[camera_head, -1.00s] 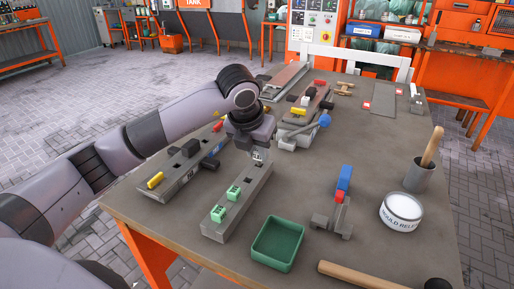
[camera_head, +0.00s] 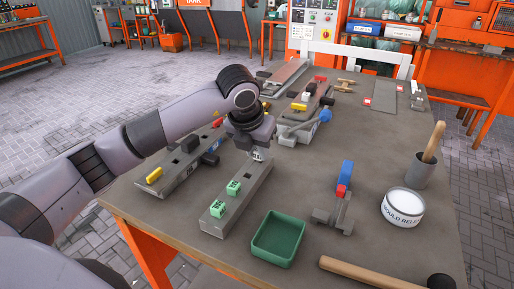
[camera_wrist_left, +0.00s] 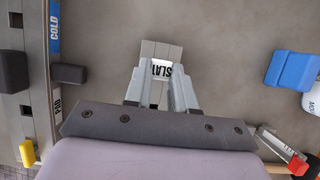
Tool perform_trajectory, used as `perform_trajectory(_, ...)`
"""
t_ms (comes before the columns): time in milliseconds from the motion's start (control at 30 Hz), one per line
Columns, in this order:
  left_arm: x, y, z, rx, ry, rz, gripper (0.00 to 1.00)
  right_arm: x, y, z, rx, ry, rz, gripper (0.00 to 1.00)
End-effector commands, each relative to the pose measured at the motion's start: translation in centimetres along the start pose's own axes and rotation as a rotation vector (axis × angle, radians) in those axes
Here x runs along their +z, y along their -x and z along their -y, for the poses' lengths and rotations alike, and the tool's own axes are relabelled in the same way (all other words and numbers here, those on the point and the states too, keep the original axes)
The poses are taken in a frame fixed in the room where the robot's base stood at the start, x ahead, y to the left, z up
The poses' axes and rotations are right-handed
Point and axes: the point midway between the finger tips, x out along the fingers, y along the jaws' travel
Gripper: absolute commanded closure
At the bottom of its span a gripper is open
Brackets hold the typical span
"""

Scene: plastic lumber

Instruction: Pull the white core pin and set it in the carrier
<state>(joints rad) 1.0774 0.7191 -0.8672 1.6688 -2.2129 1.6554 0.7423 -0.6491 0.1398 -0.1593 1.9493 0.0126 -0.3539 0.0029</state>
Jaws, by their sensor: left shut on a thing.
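My left gripper (camera_head: 260,151) is over the far half of a long grey block (camera_head: 223,222) that carries two green blocks (camera_head: 233,187). In the left wrist view its fingers (camera_wrist_left: 157,78) are shut on a small white piece (camera_wrist_left: 161,69) with dark lettering like "SLAT". The grey block shows beneath and beyond it. I cannot tell whether the piece is seated in the block or just above it. Another small white piece (camera_head: 306,97) stands among red, black and yellow ones on a fixture (camera_head: 290,117) farther back. My right gripper is not in view.
A grey rail (camera_head: 165,185) with yellow and black knobs lies left of the block. A green tray (camera_head: 277,240) is at the front, and a blue-and-red handled clamp (camera_head: 344,175) stands right of it. A white tin (camera_head: 402,207) and a mallet (camera_head: 370,275) are farther right.

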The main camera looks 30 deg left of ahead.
Motion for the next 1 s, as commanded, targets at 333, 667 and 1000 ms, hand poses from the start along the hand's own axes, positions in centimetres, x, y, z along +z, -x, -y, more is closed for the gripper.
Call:
perform_trajectory(333,-0.31,-0.73,-0.02,0.0,0.0,0.0,1.0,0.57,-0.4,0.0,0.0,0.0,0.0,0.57)
perform_trajectory(667,-0.41,-0.87,0.0,0.001,0.0,-0.002,1.0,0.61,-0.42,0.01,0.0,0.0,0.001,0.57)
perform_trajectory(1000,-0.45,-0.92,0.01,0.0,0.0,-0.004,0.46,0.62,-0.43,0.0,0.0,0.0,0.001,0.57)
